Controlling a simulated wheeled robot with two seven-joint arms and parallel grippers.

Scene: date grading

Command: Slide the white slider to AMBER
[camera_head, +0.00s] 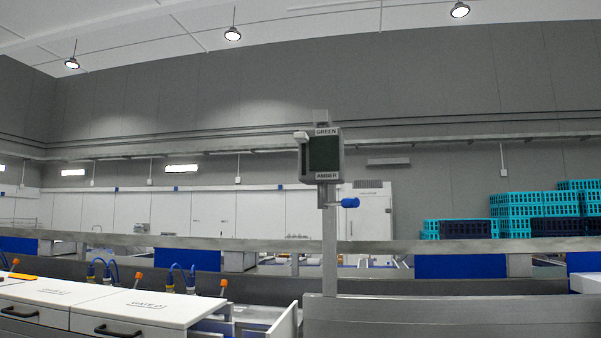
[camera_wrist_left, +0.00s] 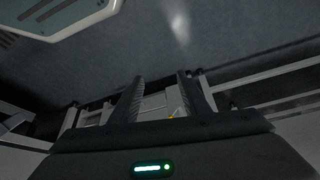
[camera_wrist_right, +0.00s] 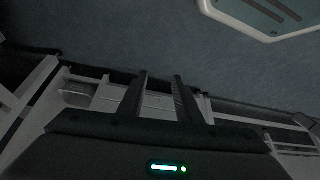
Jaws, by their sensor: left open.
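A grey control box with a dark green panel (camera_head: 324,155) stands on a post in the middle of the head view. It reads GREEN at the top and AMBER at the bottom. The white slider (camera_head: 301,136) sticks out on the box's left side, near the top, level with GREEN. Neither gripper shows in the head view. In the left wrist view my left gripper (camera_wrist_left: 161,80) is open and empty above the floor. In the right wrist view my right gripper (camera_wrist_right: 162,77) has its fingers apart with nothing between them.
A blue knob (camera_head: 349,202) sits on the post below the box. White cabinets (camera_head: 140,305) with black handles stand at the lower left. A metal rail (camera_head: 430,246) runs across. Teal crates (camera_head: 515,212) are stacked at the far right. The air around the box is clear.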

